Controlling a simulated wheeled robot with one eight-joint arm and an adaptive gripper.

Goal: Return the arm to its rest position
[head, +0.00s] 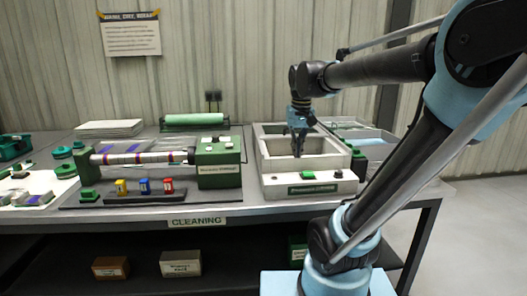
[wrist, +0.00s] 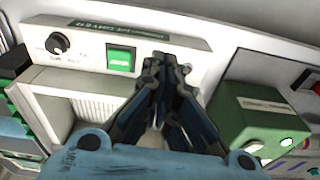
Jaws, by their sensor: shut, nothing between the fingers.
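My arm reaches in from the right of the head view, with its blue and dark links bent over the bench. My gripper (head: 297,150) points down over the open top of a white box-shaped machine and is shut and empty. In the wrist view my gripper (wrist: 160,125) shows its dark fingers together, in front of the white machine's front panel (wrist: 85,45). The fingertips appear near the panel's green button (wrist: 121,59); I cannot tell whether they touch it.
The white machine (head: 268,182) stands on the bench (head: 235,212). A green roller machine (head: 218,168) is to its left, with several small coloured blocks in front. Trays (head: 372,141) lie behind right. Boxes (head: 181,263) sit on the lower shelf. Open floor lies at the right.

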